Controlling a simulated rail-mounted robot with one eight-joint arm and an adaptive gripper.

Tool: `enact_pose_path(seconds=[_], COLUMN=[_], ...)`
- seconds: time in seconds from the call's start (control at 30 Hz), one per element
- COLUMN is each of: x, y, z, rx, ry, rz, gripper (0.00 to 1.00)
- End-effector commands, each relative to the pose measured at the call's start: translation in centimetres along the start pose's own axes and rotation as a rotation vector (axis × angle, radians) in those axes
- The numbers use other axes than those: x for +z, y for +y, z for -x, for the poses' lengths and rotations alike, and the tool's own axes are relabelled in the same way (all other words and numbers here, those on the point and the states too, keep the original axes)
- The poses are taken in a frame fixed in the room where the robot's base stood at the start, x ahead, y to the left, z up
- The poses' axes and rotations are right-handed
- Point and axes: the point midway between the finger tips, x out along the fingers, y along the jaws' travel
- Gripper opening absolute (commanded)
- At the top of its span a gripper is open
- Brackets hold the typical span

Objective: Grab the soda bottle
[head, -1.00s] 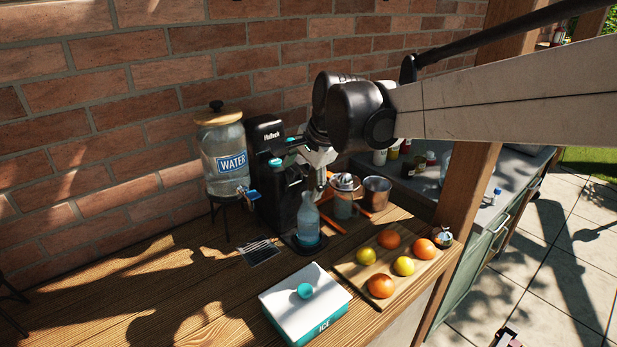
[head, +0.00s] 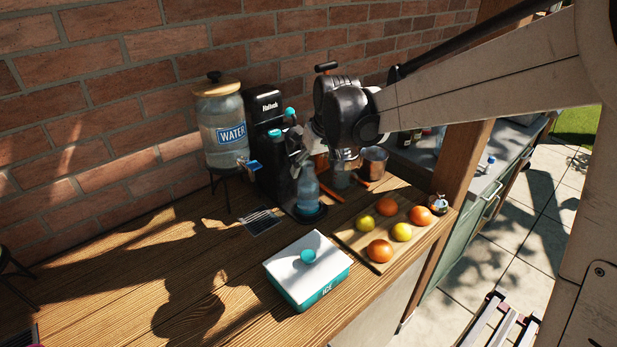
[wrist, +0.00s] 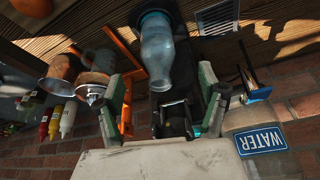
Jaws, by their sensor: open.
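The soda bottle (head: 308,190), clear bluish plastic or glass, stands upright on the black soda machine's round base. In the wrist view the bottle (wrist: 157,52) appears upside down, in the upper middle. My gripper (head: 303,160) is at the bottle's top in the head view, partly hidden by my wrist. In the wrist view its two green-grey fingers (wrist: 156,88) are spread apart, with the bottle's neck end showing between and beyond them. I cannot tell whether a finger touches it.
The soda machine (head: 266,150) stands directly behind the bottle, and the water dispenser (head: 222,135) is left of it. An ice box (head: 307,268) and a fruit board (head: 352,238) are in front. A metal cup (head: 374,162) stands to the right. The left tabletop is mostly clear.

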Motion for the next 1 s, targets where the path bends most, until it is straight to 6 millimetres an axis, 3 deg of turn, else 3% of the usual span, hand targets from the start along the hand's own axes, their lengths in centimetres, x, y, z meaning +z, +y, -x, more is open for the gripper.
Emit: enact_pose_path(seconds=[0.3,0.67,1.0], x=[0.0,-0.1,-0.2], y=[0.0,0.1,0.4], z=[-4.9,-7.0,-10.8], rx=[0.0,0.0,0.0], ry=[0.0,0.0,0.0], rz=[-0.002,-0.003,-0.003], gripper=[0.73,0.73,0.73])
